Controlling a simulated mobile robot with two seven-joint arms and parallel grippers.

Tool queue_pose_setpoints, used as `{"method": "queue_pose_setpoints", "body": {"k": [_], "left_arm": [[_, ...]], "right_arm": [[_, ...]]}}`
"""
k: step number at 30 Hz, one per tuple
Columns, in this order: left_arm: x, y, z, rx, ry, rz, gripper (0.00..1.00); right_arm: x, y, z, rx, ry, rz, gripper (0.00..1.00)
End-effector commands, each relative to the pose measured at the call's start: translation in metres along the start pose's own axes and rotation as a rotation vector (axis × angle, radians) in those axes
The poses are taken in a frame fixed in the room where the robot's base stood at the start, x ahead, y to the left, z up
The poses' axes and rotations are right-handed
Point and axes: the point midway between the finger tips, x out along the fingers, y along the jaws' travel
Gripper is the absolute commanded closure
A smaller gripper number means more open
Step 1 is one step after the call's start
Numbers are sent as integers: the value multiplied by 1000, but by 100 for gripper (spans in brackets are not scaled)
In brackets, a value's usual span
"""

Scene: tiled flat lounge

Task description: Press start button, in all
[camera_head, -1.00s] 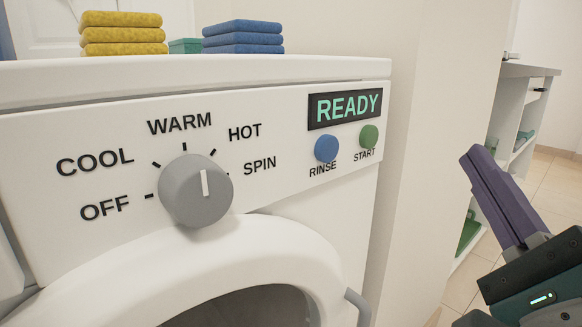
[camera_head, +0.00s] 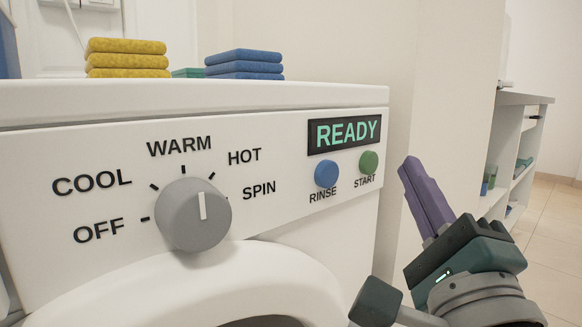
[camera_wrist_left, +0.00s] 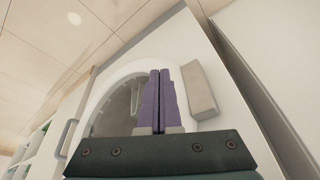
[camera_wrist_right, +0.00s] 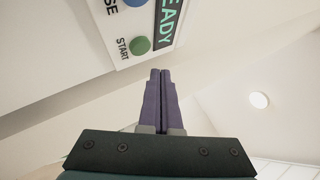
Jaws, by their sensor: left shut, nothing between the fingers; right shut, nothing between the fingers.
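The green START button (camera_head: 369,162) is on the white washer's front panel (camera_head: 290,215), below a display (camera_head: 344,133) that reads READY. It also shows in the right wrist view (camera_wrist_right: 139,46), left of the fingertips. My right gripper (camera_head: 407,164) is shut and empty, just right of the START button in the head view and apart from it. Its purple fingers show together in the right wrist view (camera_wrist_right: 160,72). My left gripper (camera_wrist_left: 160,72) is shut and empty, low before the washer's round door (camera_wrist_left: 110,105); the head view does not show it.
A blue RINSE button (camera_head: 326,174) sits left of START. A grey dial (camera_head: 193,214) points up near its top. Yellow towels (camera_head: 126,58) and blue towels (camera_head: 245,65) lie on the washer top. A white shelf unit (camera_head: 515,140) stands to the right.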

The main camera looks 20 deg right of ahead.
Motion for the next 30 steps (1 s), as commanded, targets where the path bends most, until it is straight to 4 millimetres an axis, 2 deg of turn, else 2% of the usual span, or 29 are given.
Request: {"method": "queue_pose_setpoints", "body": {"k": [9,30], "left_arm": [[4,-1,2,5,-1,-4,100],[4,-2,2,10,-2,-8,100]], "right_arm": [[14,10,10,1,-1,0,100],[14,10,10,0,-1,0,100]]}}
